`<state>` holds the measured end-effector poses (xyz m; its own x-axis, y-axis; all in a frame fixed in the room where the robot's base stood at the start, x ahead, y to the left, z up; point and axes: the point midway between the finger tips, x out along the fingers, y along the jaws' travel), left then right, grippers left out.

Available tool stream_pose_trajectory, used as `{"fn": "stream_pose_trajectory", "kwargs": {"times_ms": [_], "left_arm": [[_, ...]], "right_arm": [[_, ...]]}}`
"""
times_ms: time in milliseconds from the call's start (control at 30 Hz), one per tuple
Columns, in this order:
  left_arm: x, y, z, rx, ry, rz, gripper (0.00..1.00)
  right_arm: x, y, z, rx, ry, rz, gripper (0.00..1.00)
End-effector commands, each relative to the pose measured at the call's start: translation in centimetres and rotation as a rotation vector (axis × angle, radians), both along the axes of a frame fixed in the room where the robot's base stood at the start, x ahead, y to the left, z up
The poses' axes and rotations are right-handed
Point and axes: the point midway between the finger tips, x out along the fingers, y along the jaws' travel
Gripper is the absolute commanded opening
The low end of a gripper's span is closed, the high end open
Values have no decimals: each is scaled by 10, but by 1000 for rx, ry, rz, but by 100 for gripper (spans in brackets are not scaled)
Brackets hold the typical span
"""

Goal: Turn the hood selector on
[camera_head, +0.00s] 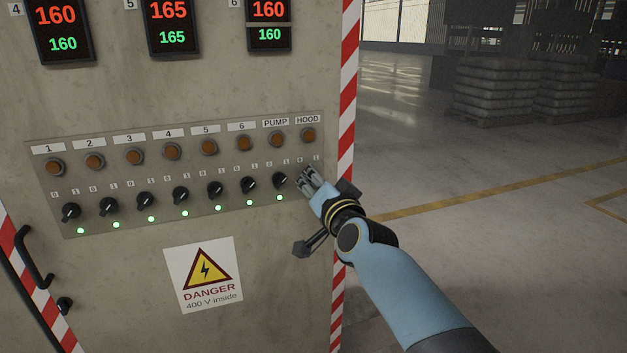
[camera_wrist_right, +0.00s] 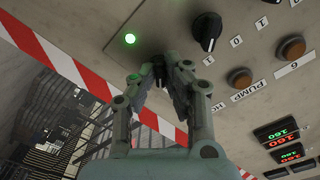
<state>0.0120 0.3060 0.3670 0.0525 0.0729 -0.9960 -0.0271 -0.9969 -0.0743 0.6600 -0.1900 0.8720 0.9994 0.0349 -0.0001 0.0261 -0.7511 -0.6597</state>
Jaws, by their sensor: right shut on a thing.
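The hood selector is a dark knob in the last column on the right of the panel, below the HOOD button (camera_head: 308,135). In the head view my right gripper (camera_head: 304,179) covers it. In the wrist view my right gripper (camera_wrist_right: 163,72) is shut on this dark knob (camera_wrist_right: 158,66), of which only a small part shows between the fingertips. Its exact turn cannot be made out. A lit green lamp (camera_wrist_right: 130,39) shows beside the fingertips, seemingly the hood lamp. My left gripper is not in view.
The pump selector (camera_head: 280,180) stands close left of my gripper. Several more selectors continue leftward, with lit green lamps below. A danger sign (camera_head: 205,275) is underneath. The cabinet's red-and-white edge (camera_head: 348,80) is on the right, with open floor beyond.

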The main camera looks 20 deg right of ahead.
Motion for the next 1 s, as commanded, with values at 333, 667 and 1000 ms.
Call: {"fn": "stream_pose_trajectory", "kwargs": {"times_ms": [333,667,1000], "left_arm": [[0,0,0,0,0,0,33],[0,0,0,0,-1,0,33],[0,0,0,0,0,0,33]], "right_arm": [[0,0,-1,77,5,1,0],[0,0,-1,82,5,1,0],[0,0,-1,81,4,0,33]]}}
